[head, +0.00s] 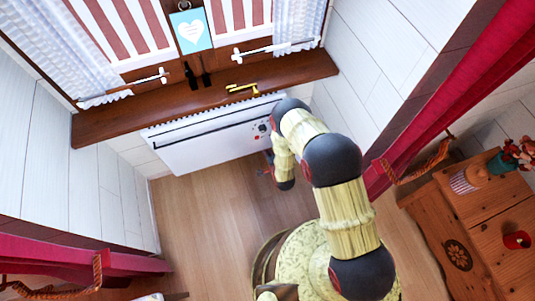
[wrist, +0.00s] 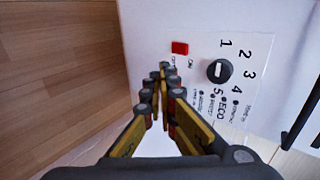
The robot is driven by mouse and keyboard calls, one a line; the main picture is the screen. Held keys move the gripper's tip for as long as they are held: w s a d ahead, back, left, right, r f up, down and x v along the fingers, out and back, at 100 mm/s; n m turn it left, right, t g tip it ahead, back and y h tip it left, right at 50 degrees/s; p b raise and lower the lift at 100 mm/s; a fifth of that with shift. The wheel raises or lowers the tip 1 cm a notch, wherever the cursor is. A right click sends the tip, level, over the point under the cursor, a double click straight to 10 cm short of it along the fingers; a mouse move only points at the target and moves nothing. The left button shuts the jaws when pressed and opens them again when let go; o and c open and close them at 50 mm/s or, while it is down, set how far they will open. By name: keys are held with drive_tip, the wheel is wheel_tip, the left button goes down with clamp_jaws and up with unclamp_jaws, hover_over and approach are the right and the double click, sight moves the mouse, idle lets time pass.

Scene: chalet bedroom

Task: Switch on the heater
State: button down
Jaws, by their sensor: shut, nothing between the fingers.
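The heater (head: 205,147) is a long white panel below the window sill. Its controls show at its right end in the head view, partly beside my arm. In the wrist view the heater's white face (wrist: 148,30) fills the middle. A red switch (wrist: 180,48) sits there next to ON/OFF lettering. A dark round dial (wrist: 218,70) with a white mark and printed numbers is to its right. My gripper (wrist: 164,72) is shut and empty. Its fingertips show just below and left of the red switch; I cannot tell whether they touch the panel.
A wooden sill (head: 125,118) with a yellow item (head: 241,89) and dark bottles runs above the heater. A wooden cabinet (head: 425,199) stands at the right, near red curtains (head: 440,90). Wooden floor (head: 200,215) in front of the heater is clear.

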sight(257, 138)
drive_tip(key=w+a+f+b, duration=0.2)
drive_tip(key=w+f+b, duration=0.1)
drive_tip(key=w, duration=0.6)
drive_tip(key=shift+a+f+b, duration=0.25)
drive_tip(key=shift+a+b, duration=0.05)
drive_tip(key=shift+b, duration=0.3)
